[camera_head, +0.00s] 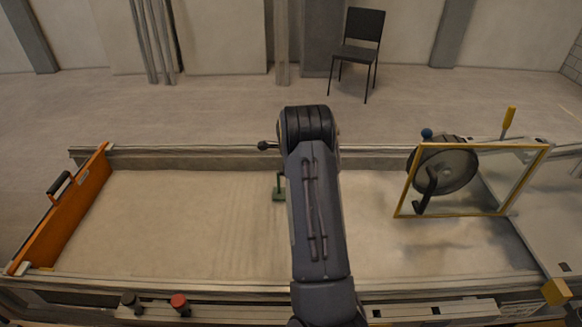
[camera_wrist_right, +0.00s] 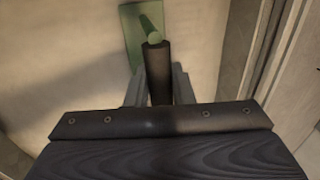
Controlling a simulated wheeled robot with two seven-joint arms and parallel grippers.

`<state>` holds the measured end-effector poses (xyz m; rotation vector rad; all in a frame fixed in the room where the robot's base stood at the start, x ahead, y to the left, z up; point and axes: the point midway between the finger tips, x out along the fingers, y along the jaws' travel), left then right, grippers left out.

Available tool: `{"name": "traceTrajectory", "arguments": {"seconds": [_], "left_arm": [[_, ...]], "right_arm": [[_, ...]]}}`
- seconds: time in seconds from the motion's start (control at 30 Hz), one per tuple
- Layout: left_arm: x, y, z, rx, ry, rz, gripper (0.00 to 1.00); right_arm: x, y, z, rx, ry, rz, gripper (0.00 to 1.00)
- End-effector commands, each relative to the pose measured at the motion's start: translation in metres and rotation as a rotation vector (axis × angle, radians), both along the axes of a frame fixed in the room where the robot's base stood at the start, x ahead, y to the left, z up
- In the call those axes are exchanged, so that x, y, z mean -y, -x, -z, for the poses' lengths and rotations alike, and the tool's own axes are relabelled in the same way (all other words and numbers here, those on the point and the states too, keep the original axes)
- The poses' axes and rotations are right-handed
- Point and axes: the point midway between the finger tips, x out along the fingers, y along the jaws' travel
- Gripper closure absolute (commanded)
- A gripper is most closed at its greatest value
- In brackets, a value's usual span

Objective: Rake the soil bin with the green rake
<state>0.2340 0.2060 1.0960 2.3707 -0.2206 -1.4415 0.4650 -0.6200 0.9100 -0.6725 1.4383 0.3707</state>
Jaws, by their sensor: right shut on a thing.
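The green rake (camera_head: 279,194) shows in the head view, its head low over the pale soil just left of my right arm. The soil bin (camera_head: 180,277) is a long bed of smooth, pale soil with faint streaks near the rake. In the right wrist view my right gripper (camera_wrist_right: 158,88) is shut on the dark handle of the rake (camera_wrist_right: 130,35), whose green shaft and flat head lie beyond it. Whether the head touches the soil is unclear. My right arm hides the gripper in the head view. My left gripper is not in view.
An orange end board (camera_head: 75,210) closes the bin's left end. A yellow-framed clear panel (camera_head: 465,212) with a dark wheel (camera_head: 445,170) stands at the right. A red knob (camera_head: 180,301) sits on the front rail. The bed's left half is clear.

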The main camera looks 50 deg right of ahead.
Motion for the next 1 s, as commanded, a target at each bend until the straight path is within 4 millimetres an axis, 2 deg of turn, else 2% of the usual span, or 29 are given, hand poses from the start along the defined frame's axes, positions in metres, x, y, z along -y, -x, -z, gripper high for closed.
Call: {"name": "traceTrajectory", "arguments": {"seconds": [1.0], "left_arm": [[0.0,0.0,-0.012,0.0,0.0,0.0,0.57]], "right_arm": [[-0.096,0.076,-0.002,0.001,-0.001,0.0,1.0]]}}
